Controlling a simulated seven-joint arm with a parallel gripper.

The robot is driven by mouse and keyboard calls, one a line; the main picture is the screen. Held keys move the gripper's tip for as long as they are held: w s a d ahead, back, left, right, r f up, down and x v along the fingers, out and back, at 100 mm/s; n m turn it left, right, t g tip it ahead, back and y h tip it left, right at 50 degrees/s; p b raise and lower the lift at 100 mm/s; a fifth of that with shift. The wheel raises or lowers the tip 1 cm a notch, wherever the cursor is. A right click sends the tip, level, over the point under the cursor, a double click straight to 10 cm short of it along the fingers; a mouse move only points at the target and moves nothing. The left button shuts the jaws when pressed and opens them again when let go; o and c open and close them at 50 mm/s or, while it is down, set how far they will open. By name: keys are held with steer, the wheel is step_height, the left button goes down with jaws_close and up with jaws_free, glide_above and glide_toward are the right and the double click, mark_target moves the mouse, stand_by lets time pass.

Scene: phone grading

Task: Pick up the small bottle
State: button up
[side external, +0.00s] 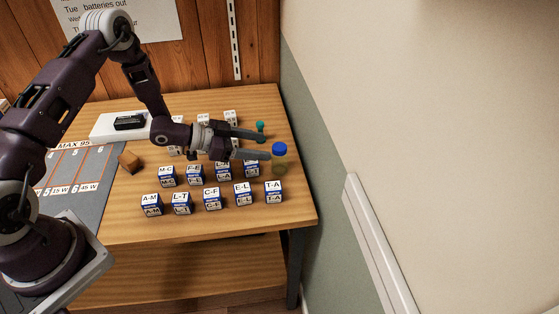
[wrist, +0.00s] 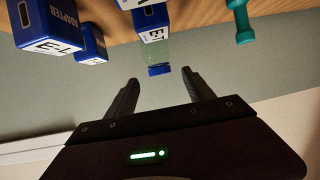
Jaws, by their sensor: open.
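The small bottle (side external: 280,165) has a clear greenish body and a blue cap. It stands upright near the right edge of the wooden table. My gripper (side external: 264,146) is open and empty, its two fingers spread and pointing right, with the lower finger's tip close beside the bottle's cap. In the wrist view the bottle (wrist: 155,49) shows just beyond the gap between my fingertips (wrist: 160,77), with its blue cap toward me. Whether a finger touches it I cannot tell.
Several blue-and-white lettered adapter cubes (side external: 213,198) stand in rows left of and in front of the bottle. A teal dumbbell-shaped piece (side external: 260,131) stands by the upper finger. A wooden block (side external: 129,162), grey mat (side external: 85,178) and white tray (side external: 103,125) lie left. The wall is close right.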

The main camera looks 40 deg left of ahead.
mark_target(279, 147)
steer(key=x, duration=0.7)
steer(key=shift+s+f, duration=0.15)
steer(key=shift+a, duration=0.1)
jaws_close()
